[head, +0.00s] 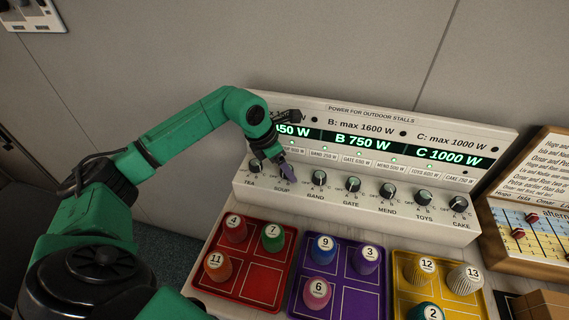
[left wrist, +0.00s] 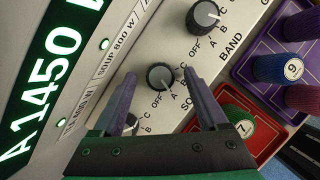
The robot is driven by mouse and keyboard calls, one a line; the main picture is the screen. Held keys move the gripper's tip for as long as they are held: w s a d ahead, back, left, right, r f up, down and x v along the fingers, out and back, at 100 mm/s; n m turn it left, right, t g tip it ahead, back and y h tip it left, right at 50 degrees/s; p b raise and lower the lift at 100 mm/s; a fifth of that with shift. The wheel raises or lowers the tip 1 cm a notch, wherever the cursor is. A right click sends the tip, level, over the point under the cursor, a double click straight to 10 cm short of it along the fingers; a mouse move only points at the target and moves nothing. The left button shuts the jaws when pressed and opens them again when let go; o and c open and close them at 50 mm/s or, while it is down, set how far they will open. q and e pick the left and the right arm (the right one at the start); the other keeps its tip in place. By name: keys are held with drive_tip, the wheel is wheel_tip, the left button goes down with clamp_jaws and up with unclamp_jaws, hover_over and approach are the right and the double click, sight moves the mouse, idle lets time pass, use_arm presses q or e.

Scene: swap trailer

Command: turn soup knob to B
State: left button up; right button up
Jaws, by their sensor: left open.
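The soup knob (left wrist: 160,76) is a round dark dial on the sloped white panel (head: 462,232). In the left wrist view its white pointer faces lower right and seems near A. OFF, A, B and C are printed around it. My left gripper (head: 285,172) is over the soup knob in the head view, which hides most of that knob. In the left wrist view the gripper (left wrist: 160,88) is open, with one grey-purple finger on each side of the knob. I cannot tell whether the fingers touch it. My right gripper is not in view.
The band knob (head: 319,177) is close beside, with more knobs to the right. Displays read A 1450 W, B 750 W (head: 362,142) and C 1000 W. Red (head: 263,284), purple (head: 345,302) and yellow trays with numbered pegs lie in front. A framed board (head: 490,235) stands at right.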

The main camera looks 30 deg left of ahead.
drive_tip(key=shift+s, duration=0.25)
use_arm(q)
drive_tip(key=shift+w+d, duration=0.1)
clamp_jaws()
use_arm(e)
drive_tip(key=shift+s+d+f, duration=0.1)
use_arm(q)
drive_tip(key=shift+n, duration=0.3)
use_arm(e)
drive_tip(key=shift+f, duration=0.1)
use_arm(q)
drive_tip(key=n, duration=0.2)
drive_tip(key=n+y+b, duration=0.1)
drive_tip(key=n, duration=0.1)
drive_tip(key=shift+d+t+y+b, duration=0.1)
drive_tip(key=shift+t+y+b, duration=0.2)
drive_tip(key=shift+d+n+y+b, duration=0.1)
drive_tip(key=shift+n+y+b, duration=0.4)
drive_tip(key=shift+n, duration=1)
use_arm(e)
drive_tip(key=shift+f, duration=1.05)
use_arm(q)
unclamp_jaws()
